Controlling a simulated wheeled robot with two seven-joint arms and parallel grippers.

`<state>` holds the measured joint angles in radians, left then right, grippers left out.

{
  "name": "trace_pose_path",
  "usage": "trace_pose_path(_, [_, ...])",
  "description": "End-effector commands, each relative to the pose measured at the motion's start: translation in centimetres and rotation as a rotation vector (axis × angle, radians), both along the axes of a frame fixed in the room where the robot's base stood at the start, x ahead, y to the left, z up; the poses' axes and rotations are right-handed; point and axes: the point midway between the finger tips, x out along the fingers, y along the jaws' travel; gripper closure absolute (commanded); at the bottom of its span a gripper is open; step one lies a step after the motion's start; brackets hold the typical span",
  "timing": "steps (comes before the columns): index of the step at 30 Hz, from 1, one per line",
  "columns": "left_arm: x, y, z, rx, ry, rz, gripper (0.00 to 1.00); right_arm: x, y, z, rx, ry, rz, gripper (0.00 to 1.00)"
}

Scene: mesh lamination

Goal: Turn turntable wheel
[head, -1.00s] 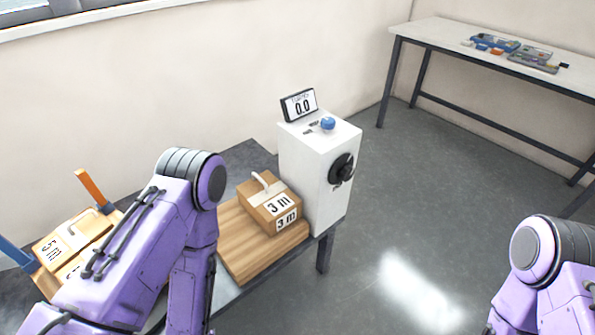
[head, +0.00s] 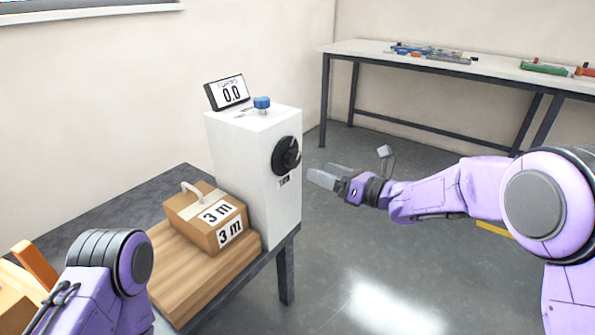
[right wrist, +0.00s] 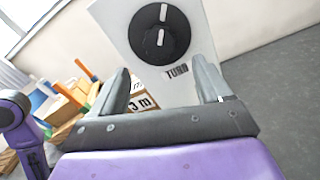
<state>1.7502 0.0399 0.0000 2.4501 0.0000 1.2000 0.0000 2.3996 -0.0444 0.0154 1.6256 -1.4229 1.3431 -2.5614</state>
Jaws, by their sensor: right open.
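The black turntable wheel (head: 286,156) is on the right side face of a white box-shaped machine (head: 238,170). In the right wrist view the wheel (right wrist: 160,34) shows a light bar-shaped mark, with the label "TURN" under it. A display (head: 228,93) on top of the machine reads 0.0. My right gripper (head: 322,178) is open and empty, just right of the wheel and slightly lower, apart from it. In the right wrist view its two fingers (right wrist: 163,88) stand below the wheel, with a gap between them. My left gripper is out of view; only its arm shows at lower left.
A blue knob (head: 262,103) sits on the machine's top. A cardboard box marked "3 m" (head: 190,212) stands on a wooden board (head: 165,275) beside the machine. A long table (head: 490,72) with small items stands at the back.

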Motion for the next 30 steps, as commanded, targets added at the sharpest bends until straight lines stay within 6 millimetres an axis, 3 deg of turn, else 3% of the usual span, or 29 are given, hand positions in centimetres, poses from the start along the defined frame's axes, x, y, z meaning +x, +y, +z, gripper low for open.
trace_pose_path(10, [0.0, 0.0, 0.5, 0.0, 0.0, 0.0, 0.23, 4.2, 6.0, 0.0, 0.004, 0.005, 0.001, 0.23])
trace_pose_path(22, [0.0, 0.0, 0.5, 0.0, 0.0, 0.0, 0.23, 5.1, 7.1, -0.1, 0.005, 0.008, -0.002, 0.23])
trace_pose_path(27, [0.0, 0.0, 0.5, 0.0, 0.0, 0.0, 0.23, 5.1, 7.0, -0.1, 0.005, 0.008, -0.002, 0.78])
trace_pose_path(30, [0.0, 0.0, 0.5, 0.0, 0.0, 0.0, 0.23, 5.1, 7.0, -0.1, 0.005, 0.008, -0.002, 0.79])
